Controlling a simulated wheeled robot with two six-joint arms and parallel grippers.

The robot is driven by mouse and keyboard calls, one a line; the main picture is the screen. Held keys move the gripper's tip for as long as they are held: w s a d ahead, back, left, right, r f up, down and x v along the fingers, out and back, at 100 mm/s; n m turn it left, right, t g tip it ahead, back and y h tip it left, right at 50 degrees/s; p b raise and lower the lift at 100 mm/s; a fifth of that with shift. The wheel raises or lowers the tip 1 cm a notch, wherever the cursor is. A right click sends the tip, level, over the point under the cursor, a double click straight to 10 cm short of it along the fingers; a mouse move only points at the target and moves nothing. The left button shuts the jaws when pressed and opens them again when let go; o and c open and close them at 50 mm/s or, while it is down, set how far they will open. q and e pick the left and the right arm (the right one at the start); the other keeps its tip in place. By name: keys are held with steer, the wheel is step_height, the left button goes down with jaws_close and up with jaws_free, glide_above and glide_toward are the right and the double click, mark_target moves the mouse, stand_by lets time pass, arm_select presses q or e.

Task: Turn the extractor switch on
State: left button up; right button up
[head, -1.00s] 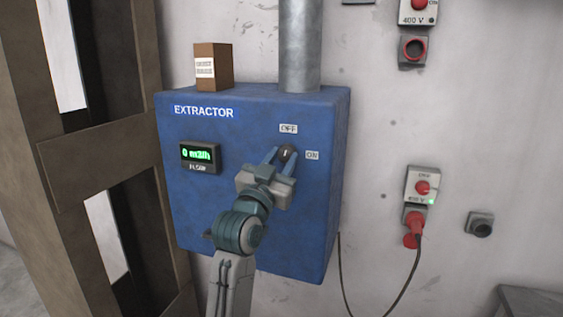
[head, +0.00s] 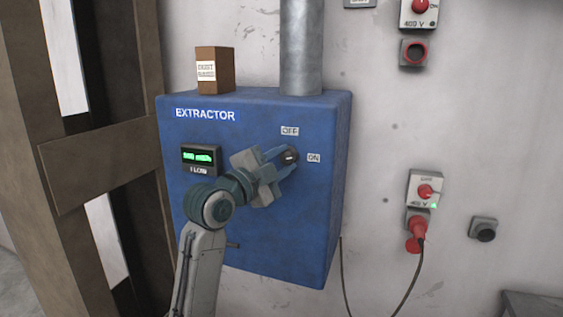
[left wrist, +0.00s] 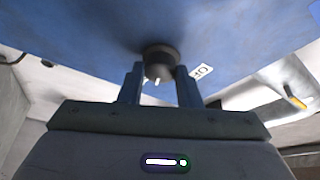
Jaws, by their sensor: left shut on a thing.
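The blue extractor box (head: 250,230) hangs on the wall in the head view. Its dark round switch knob (head: 291,154) sits between an OFF label (head: 290,131) above and an ON label (head: 313,158) to the right. The knob's white mark lies roughly sideways, towards ON. My left gripper (head: 285,157) is shut on the knob from the left. In the left wrist view its fingers stand either side of the knob (left wrist: 159,52), and the OFF label (left wrist: 201,71) shows beside them. The green flow display (head: 201,156) is lit with a blurred, several-digit reading. My right gripper is not in view.
A brown carton (head: 215,70) and a metal duct (head: 301,50) stand on top of the box. A wooden frame (head: 95,160) is close on the left. A red plug with cable (head: 416,232) is at a wall socket on the right.

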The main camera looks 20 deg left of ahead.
arm_select(q)
steer(key=shift+r+m+g, duration=0.15)
steer(key=shift+m+g, duration=0.25)
steer(key=shift+m, duration=0.8)
steer(key=shift+m+p, duration=0.3)
steer(key=shift+m, duration=0.2)
steer(key=shift+g, duration=0.3)
steer(key=o, duration=0.7)
steer(key=shift+o, duration=1.3)
steer(key=shift+w, duration=0.15)
